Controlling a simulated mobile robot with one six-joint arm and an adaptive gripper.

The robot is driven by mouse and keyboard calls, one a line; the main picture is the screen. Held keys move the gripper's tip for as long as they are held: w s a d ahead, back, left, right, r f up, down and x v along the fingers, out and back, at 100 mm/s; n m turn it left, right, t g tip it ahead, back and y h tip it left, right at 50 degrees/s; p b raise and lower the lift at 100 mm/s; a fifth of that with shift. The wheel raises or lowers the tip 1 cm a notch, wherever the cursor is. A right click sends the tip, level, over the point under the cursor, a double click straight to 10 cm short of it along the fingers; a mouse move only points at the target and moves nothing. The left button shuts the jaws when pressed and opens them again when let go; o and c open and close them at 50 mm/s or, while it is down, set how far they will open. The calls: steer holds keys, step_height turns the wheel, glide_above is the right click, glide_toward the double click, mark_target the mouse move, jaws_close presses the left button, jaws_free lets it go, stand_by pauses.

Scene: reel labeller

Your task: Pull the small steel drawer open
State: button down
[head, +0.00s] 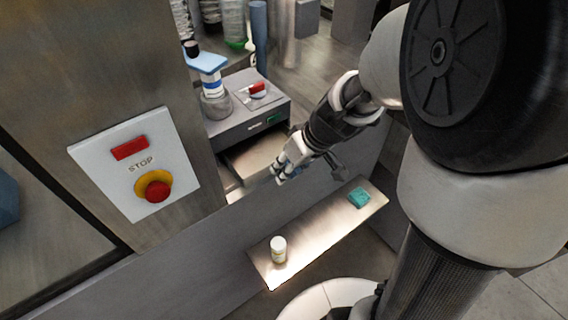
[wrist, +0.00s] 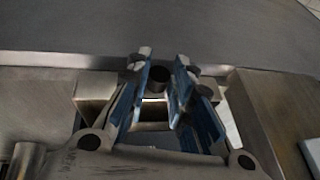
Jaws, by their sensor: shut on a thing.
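The small steel drawer (head: 250,160) stands out from under the grey cabinet (head: 240,125) in the head view, with a gap of its inside showing. My gripper (head: 280,172) is at the drawer's front edge. In the wrist view my gripper (wrist: 163,60) has its blue-sided fingers closed around a dark round piece, which looks like the drawer's handle (wrist: 158,78). The rest of the handle is hidden by the fingers.
A blue-topped device (head: 207,65) and a red-buttoned plate (head: 258,89) sit on the cabinet. A STOP panel (head: 105,165) is at the left. Below, a steel shelf (head: 315,230) holds a white bottle (head: 278,250) and a teal block (head: 359,198).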

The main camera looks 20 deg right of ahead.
steer(key=c, duration=1.4)
jaws_free()
steer(key=shift+w, duration=0.1)
steer(key=v, duration=1.2)
steer(key=s+a+m+h, duration=0.1)
steer(key=s, duration=0.3)
steer(key=s+a+r+m+h, duration=0.1)
steer(key=s+a, duration=0.1)
steer(key=s, duration=0.3)
steer(key=s+a+m+t+h, duration=0.1)
steer(key=s, duration=0.4)
steer(key=shift+s+a+r, duration=0.25)
steer(key=shift+r, duration=0.15)
